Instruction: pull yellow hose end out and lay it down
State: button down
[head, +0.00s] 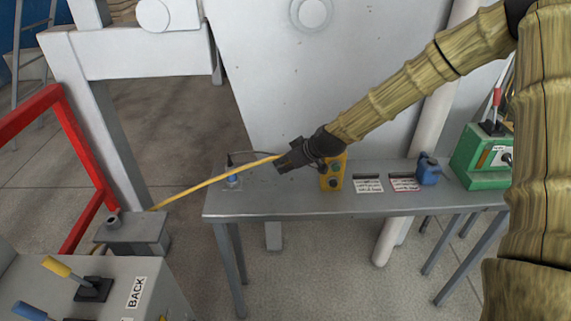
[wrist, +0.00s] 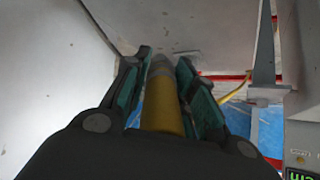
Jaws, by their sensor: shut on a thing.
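The yellow hose (head: 212,182) runs taut and slanting in the head view, from beside a grey block at lower left up to my gripper (head: 281,164). My gripper is over the left part of the grey bench (head: 285,207), above its top. In the wrist view my gripper (wrist: 161,68) is shut on the yellow hose end (wrist: 163,112). The hose end lies between the two green-lined fingers, with a grey tip (wrist: 160,66) pointing away from the camera. The far end of the hose is hidden behind the grey block.
On the bench stand a yellow button box (head: 326,182) close to my gripper, two slotted label plates (head: 368,185), a blue can (head: 428,172) and a green machine (head: 480,165). A red frame (head: 88,150) stands left.

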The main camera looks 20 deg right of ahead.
jog(key=shift+f+b, duration=2.45)
jog(key=shift+f, duration=1.7)
jog(key=c, duration=1.1)
grip_release()
jog(key=v, duration=1.2)
jog(key=shift+s+f, duration=0.15)
